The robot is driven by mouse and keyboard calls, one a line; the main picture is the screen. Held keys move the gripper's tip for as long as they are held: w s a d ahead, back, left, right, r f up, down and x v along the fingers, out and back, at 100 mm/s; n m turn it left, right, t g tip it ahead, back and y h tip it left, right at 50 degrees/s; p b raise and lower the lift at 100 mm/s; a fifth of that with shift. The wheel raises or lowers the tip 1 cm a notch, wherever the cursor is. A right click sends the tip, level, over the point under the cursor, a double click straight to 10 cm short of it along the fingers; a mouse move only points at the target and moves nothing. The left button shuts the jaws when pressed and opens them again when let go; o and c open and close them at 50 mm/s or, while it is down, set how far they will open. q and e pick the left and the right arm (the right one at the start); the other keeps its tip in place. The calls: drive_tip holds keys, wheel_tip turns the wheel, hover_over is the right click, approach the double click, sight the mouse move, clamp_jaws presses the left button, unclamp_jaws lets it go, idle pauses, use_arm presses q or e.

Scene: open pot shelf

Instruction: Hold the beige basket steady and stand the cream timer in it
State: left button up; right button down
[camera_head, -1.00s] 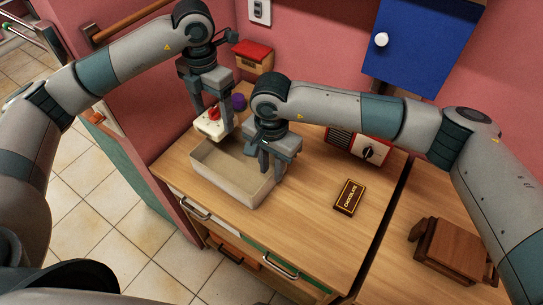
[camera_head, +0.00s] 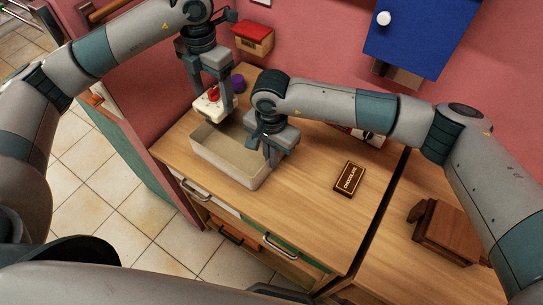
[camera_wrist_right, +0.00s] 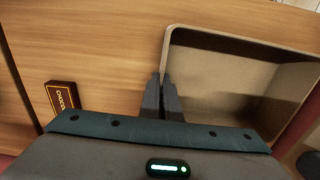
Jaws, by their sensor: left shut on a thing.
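The beige basket (camera_head: 228,163) is an open rectangular box on the wooden counter; its inside also shows in the right wrist view (camera_wrist_right: 225,75). The cream timer (camera_head: 208,107) has a red knob on top. My left gripper (camera_head: 212,98) is shut on the timer and holds it above the basket's back left corner. My right gripper (camera_head: 271,152) is at the basket's right wall. In the right wrist view its fingers (camera_wrist_right: 163,92) are close together with the wall's rim between them. The basket's floor is partly visible and looks empty there.
A chocolate box (camera_head: 348,179) lies right of the basket, with bare counter between. A purple object (camera_head: 238,83) and a box with a red lid (camera_head: 253,38) stand behind. A brown wooden stand (camera_head: 447,232) is at the right. A blue cabinet (camera_head: 421,35) hangs above.

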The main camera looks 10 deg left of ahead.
use_arm(q)
drive_tip(key=shift+f, duration=0.1)
idle(0.4)
drive_tip(key=shift+f, duration=3)
drive_tip(key=shift+f, duration=0.3)
drive_tip(key=shift+f, duration=1.1)
drive_tip(key=o, duration=1.3)
wheel_tip(320, 180, up, 12)
